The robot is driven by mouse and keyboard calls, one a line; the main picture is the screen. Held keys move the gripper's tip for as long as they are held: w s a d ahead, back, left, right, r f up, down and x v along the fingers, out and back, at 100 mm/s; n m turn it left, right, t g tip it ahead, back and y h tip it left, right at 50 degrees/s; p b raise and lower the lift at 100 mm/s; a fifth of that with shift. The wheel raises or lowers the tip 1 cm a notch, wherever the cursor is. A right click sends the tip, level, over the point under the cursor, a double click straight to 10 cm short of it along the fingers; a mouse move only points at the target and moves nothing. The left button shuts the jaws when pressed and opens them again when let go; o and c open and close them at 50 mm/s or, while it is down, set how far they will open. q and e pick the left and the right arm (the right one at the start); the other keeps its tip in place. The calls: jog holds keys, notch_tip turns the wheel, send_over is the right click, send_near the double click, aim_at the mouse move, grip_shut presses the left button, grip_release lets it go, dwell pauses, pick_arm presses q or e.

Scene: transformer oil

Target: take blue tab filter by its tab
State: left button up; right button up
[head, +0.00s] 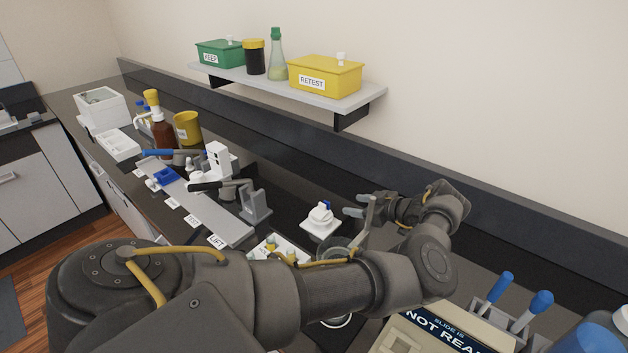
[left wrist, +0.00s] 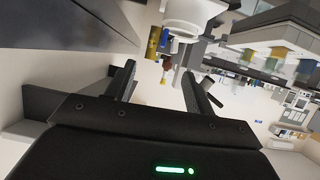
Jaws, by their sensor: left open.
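The blue tab filter shows in the head view as a small blue tab (head: 326,205) on a white round holder (head: 320,215), which stands on a white square plate near the middle of the counter. My left gripper (head: 356,205) is open and empty, just to the right of the holder, with its fingers pointing left towards it. The left wrist view shows the open fingers (left wrist: 158,74) and a large white round part (left wrist: 195,14) beyond them, likely the holder. A small blue patch beside it may be the tab. My right gripper is not in view.
A grey tray with levers (head: 215,225) and labels lies to the left. A brown bottle (head: 164,138) and a yellow cup (head: 187,128) stand behind it. A wall shelf (head: 350,103) holds bins. A device reading "NOT REA…" (head: 440,330) is at front right.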

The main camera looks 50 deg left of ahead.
aim_at(328, 204)
pick_arm(q)
jog(key=shift+s+d+f, duration=0.1)
jog(key=shift+s+f, duration=0.25)
jog(key=shift+s, duration=0.1)
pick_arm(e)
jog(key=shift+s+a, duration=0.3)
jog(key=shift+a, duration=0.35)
pick_arm(q)
jog(key=x, duration=0.3)
jog(key=p+x, duration=0.1)
jog(key=x, duration=0.2)
jog(key=p+x, duration=0.1)
jog(key=x, duration=0.2)
jog(key=shift+s+a+r, duration=0.15)
jog(key=shift+s+a, duration=0.25)
jog(key=shift+a+f+p, duration=0.3)
jog(key=shift+a+p, duration=0.05)
jog(key=shift+a, duration=0.05)
jog(key=shift+d, duration=0.15)
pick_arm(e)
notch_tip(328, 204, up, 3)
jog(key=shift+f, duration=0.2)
pick_arm(q)
jog(key=shift+c, duration=1.1)
grip_shut()
